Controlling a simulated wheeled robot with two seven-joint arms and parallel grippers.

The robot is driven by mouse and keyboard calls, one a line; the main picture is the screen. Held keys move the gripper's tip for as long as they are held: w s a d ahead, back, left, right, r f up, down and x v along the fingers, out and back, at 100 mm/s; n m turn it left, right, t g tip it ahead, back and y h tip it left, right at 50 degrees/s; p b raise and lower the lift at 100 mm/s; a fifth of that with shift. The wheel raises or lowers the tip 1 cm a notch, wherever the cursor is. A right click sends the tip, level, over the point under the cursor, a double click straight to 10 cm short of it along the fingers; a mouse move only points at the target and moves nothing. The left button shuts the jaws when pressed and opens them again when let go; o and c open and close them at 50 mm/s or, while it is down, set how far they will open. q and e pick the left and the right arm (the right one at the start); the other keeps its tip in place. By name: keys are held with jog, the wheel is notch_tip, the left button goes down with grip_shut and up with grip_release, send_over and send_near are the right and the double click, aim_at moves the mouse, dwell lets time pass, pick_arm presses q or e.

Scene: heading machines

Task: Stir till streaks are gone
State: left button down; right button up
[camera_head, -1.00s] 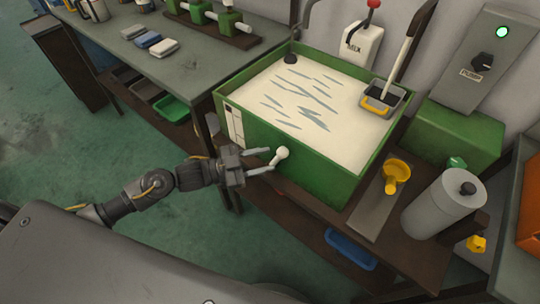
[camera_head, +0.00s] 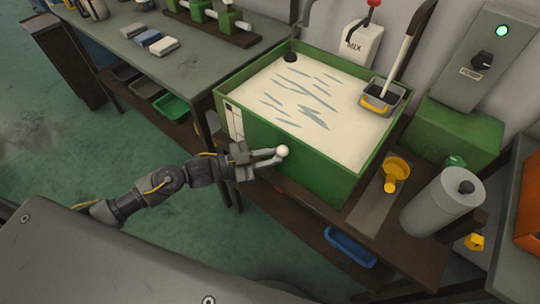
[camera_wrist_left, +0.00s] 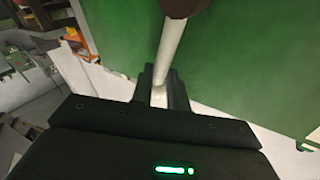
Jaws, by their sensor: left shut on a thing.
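A green open tank (camera_head: 350,177) holds a cream mixture (camera_head: 325,75) with several grey-blue streaks across its surface. A pale round-ended handle (camera_head: 283,151) sits at the tank's front wall. My left gripper (camera_head: 272,159) is shut on it; in the left wrist view a pale rod (camera_wrist_left: 170,50) runs from between the dark jaws (camera_wrist_left: 163,92) to a dark brown end. A box marked MIX (camera_head: 361,44) with a red-knobbed lever (camera_head: 374,5) is on the wall behind. My right gripper is not in view.
A grey caddy (camera_head: 392,98) with a yellow handle and upright tool sits at the tank's right rear corner. A yellow funnel-like cup (camera_head: 396,170) and grey cylinder (camera_head: 440,205) stand to the right. A bench (camera_head: 185,80) is at left.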

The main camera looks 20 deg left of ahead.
pick_arm(q)
jog(key=shift+w+a+n+h, duration=0.1)
jog(key=shift+a+n+h, duration=0.2)
jog(key=shift+n, duration=0.1)
jog(key=c, duration=1.4)
grip_release()
jog(key=shift+o, duration=0.2)
